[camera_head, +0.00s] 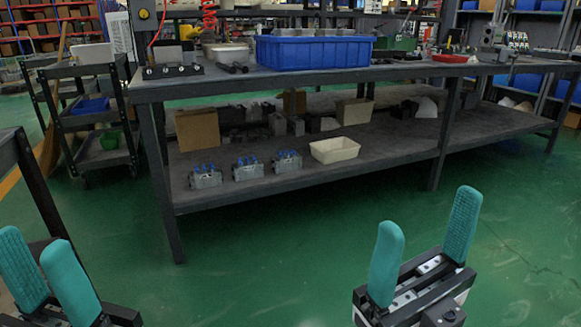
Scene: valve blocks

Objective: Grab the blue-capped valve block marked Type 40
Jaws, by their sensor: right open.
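Three grey valve blocks with blue caps stand in a row near the front edge of the bench's lower shelf: a left one (205,177), a middle one (248,169) and a right one (287,160). Their markings are too small to read, so I cannot tell which is Type 40. My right gripper (426,243) is open and empty, with teal fingers wide apart, in front of the bench at the lower right. My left gripper (45,270) is at the lower left corner, its two teal fingers apart with nothing seen between them. Both are well away from the blocks.
A cream tray (335,150) sits just right of the blocks on the lower shelf (385,152). A cardboard box (197,130) stands behind them. The tabletop (190,86) overhangs the shelf, and a leg (160,190) stands left. Green floor (290,260) in front is clear.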

